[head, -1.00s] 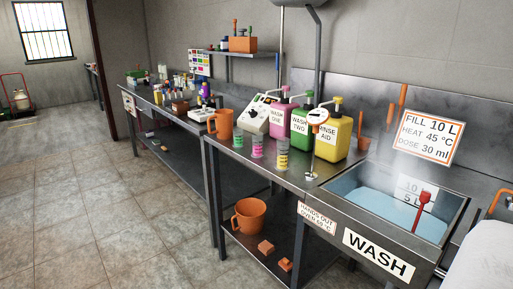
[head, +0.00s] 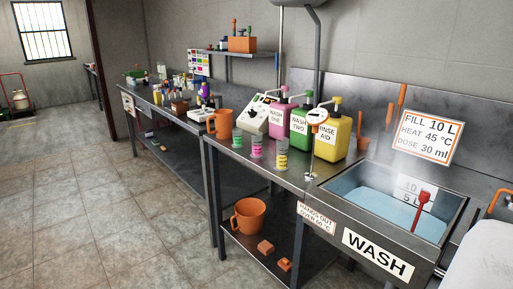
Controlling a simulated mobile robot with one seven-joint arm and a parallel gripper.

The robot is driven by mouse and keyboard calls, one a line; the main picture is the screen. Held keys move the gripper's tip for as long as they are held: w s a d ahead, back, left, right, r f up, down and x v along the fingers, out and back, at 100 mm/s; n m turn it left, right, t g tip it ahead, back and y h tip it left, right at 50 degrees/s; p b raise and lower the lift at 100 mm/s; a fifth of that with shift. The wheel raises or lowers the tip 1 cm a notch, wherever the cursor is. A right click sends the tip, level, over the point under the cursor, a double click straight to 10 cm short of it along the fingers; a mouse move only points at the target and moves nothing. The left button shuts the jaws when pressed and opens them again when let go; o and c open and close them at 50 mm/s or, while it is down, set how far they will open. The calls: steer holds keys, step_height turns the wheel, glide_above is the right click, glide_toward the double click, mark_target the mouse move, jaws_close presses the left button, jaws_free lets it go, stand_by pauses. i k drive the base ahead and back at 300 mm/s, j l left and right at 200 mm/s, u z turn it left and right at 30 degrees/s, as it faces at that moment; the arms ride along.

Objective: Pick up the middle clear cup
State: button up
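Three small clear cups with coloured bands stand in a row near the front edge of the steel bench. The middle clear cup (head: 257,148) has pink markings and stands upright. The left cup (head: 238,139) has green markings, and the right cup (head: 282,155) has yellow markings. The cups stand apart from each other, and nothing covers the middle one. My gripper is not in this view. A smooth pale shape at the lower right edge may be part of my own body.
Behind the cups stand pink (head: 279,118), green (head: 301,125) and yellow (head: 333,137) pump containers. An orange jug (head: 221,123) stands left of the cups. A steaming wash sink (head: 388,214) is at right. An orange bucket (head: 249,215) sits on the lower shelf. The floor (head: 120,235) at left is clear.

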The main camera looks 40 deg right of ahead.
mark_target(256, 137)
steer(key=z, duration=0.35)
steer(key=i+z, duration=0.15)
steer(key=z, duration=0.55)
steer(key=i+j+z, duration=0.7)
steer(key=i+j, duration=0.25)
steer(key=j, duration=0.15)
steer(key=i+j, duration=0.25)
steer(key=j, duration=0.15)
